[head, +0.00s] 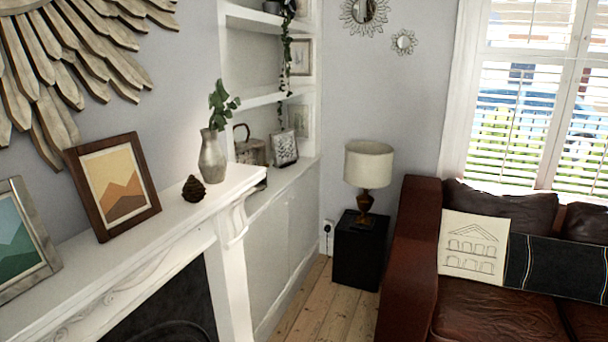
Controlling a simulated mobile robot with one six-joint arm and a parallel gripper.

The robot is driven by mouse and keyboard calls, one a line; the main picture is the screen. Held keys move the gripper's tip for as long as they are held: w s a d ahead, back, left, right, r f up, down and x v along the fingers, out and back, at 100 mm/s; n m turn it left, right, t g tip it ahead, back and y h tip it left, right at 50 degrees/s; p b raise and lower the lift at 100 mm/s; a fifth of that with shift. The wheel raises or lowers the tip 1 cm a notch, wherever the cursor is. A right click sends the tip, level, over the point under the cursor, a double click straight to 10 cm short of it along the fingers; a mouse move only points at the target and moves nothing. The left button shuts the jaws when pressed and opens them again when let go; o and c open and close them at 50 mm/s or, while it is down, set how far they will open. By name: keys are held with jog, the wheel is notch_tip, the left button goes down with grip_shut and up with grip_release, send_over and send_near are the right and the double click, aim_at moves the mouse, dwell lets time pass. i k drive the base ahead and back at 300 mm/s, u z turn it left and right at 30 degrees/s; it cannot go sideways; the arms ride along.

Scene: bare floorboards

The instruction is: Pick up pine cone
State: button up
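The pine cone (194,189) is small, dark brown and rounded. In the head view it stands on the white mantelpiece (178,222), left of the middle of the picture. It sits between a brown-framed picture on its left and a grey vase on its right, apart from both. Nothing covers it. My gripper does not show in the head view.
The vase (212,157) with green leaves stands close behind the cone, near the mantel's right end. The framed picture (116,186) leans on the wall. A lamp (368,172) on a black side table (358,250) and a leather sofa (500,308) stand right. Some floorboards (318,306) are bare.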

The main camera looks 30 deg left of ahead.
aim_at(194, 192)
jog(key=z, duration=0.05)
jog(key=i, duration=2.25)
jog(key=z, duration=0.35)
jog(key=k, duration=0.1)
jog(key=u, duration=4.1)
jog(key=i, duration=1)
jog(key=u, duration=0.05)
